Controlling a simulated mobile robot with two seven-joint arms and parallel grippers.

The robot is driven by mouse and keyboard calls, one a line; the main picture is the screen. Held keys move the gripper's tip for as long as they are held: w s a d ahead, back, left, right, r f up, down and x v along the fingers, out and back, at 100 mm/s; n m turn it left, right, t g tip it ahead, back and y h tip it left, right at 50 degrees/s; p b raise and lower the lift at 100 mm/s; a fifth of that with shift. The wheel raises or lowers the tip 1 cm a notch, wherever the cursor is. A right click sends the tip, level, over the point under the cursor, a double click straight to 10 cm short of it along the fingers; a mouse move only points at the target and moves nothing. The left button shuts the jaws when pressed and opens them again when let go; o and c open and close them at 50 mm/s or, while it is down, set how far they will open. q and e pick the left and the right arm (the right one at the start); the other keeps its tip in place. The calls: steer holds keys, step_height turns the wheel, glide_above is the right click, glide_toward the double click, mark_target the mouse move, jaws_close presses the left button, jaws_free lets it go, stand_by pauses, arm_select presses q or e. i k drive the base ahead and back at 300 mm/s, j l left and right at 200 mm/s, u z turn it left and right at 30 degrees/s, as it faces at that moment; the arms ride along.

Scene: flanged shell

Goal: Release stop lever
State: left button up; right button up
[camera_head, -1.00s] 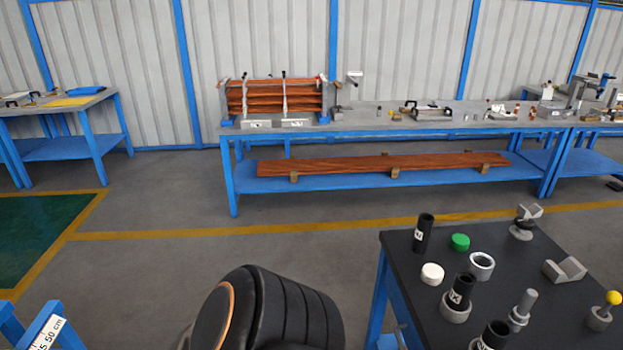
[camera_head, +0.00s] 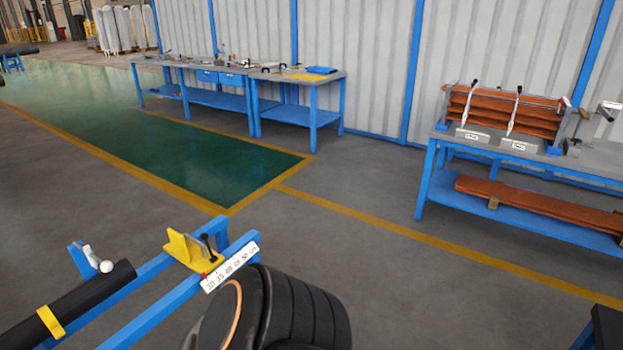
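A yellow angled stop (camera_head: 190,252) sits on a blue two-rail frame (camera_head: 160,305) at the lower left. A small black-knobbed lever (camera_head: 208,247) stands close to its right side, with a small red spot near its foot. I cannot tell whether this lever is clamped or loose. A white scale strip with centimetre marks (camera_head: 231,266) runs beside the stop at the end of the near rail.
A black tube (camera_head: 80,305) with a yellow band lies beside the frame, near a white-knobbed lever (camera_head: 97,258). A blue bench (camera_head: 440,165) with red-brown slats stands at right. Another workbench (camera_head: 300,105) stands at the back wall. Grey floor between is open.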

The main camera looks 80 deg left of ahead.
mark_target(204, 236)
steer(key=i+j+u, duration=0.1)
steer(key=u, duration=3.35)
steer(key=i+l+u, duration=0.15)
steer(key=u, duration=0.25)
steer(key=i+l+u, duration=0.5)
steer(key=l, duration=0.2)
steer(key=i+l+u, duration=0.15)
steer(key=l, duration=0.25)
steer(key=i+l, duration=0.2)
steer(key=l, duration=0.15)
steer(key=i+l, duration=0.2)
steer(key=l, duration=0.2)
steer(key=i+l, duration=0.2)
steer(key=l, duration=0.15)
steer(key=i+l+u, duration=0.1)
steer(key=l, duration=0.3)
steer(key=i+l, duration=0.5)
steer(key=l, duration=0.25)
